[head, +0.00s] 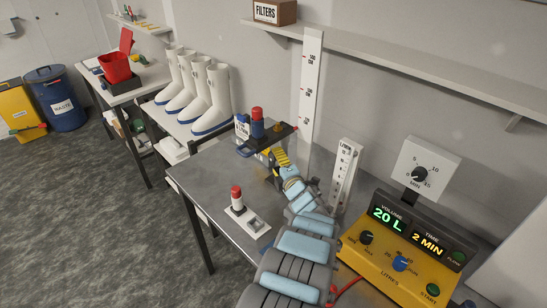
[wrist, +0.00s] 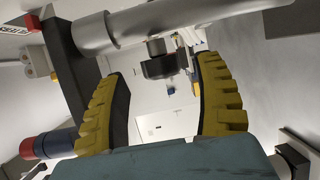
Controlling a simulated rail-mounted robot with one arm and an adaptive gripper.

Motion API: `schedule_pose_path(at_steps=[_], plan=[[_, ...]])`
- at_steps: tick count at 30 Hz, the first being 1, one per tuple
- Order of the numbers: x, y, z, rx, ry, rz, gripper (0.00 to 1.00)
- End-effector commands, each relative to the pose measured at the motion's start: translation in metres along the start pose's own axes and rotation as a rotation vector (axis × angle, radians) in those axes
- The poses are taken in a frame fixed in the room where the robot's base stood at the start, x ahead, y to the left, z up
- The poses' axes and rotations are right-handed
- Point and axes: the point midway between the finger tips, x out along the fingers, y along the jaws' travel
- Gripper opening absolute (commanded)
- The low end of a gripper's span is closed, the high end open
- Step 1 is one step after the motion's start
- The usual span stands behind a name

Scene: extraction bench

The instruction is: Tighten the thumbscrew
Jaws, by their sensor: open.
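A dark round knob (wrist: 163,65), which looks like the thumbscrew, shows in the wrist view below a thick grey tube. It lies between my gripper's two yellow ribbed fingers (wrist: 162,72), near their tips. The fingers are spread, and bare gaps show on both sides of the knob. I cannot tell how far beyond the tips it lies. In the head view my gripper (head: 280,159) is beside a dark holder plate (head: 287,131) at the bench's far end. The knob is not clearly visible there.
A red-and-blue capped cylinder (head: 257,123) stands on the plate, close to my gripper. A white upright scale (head: 308,90) and a smaller gauge (head: 345,168) stand nearby. A yellow pump (head: 388,272) sits at front right, and a red-topped stand (head: 237,198) at the left.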

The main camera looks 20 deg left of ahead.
Motion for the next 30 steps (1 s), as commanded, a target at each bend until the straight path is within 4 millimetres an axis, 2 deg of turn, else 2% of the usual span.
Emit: schedule_pose_path(at_steps=[4,15,30], plan=[[0.009,-0.006,0.000,0.001,-0.001,-0.003,0.69],[0.030,-0.003,0.001,-0.001,0.000,-0.001,0.69],[0.035,-0.001,-0.001,0.004,-0.001,-0.001,0.69]])
